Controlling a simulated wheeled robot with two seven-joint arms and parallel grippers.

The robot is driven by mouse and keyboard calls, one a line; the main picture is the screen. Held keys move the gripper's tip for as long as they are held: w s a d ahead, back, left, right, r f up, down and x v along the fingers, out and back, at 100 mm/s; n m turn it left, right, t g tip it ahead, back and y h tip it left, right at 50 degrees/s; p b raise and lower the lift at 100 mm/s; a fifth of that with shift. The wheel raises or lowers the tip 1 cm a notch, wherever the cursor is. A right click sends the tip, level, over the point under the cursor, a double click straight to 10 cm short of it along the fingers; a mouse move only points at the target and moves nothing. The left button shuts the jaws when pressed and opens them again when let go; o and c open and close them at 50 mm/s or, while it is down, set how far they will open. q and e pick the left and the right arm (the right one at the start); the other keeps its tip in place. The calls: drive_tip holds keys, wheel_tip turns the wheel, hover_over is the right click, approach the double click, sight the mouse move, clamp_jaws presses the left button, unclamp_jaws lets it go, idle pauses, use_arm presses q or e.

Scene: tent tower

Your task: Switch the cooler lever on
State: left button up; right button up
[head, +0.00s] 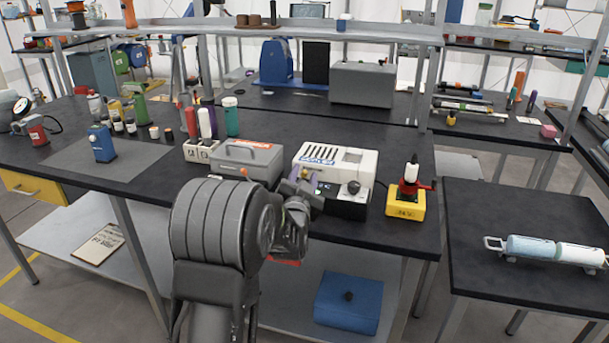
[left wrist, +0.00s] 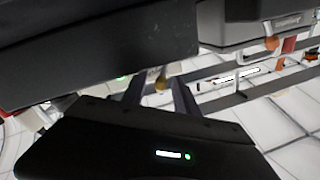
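The cooler (head: 342,162) is a white box with vents and a black lower front, on the front edge of the dark workbench. A dark round knob (head: 353,188) and a small lit display show on its front. I cannot tell which part is the lever. My left gripper (head: 303,181) is at the cooler's left front corner and covers part of it. In the left wrist view its two fingers (left wrist: 158,98) stand apart. A small brownish-yellow tip (left wrist: 162,79) shows between or behind them; contact cannot be told. My right gripper is not in view.
A grey toolbox (head: 248,158) stands left of the cooler. A yellow box with a red-and-black top (head: 405,205) stands to its right. Bottles (head: 231,117) are behind the toolbox. A blue box (head: 347,303) sits on the lower shelf.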

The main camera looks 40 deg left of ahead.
use_arm(q)
drive_tip(key=v, duration=0.6)
drive_tip(key=shift+s+d, duration=0.2)
drive_tip(key=shift+s, duration=0.15)
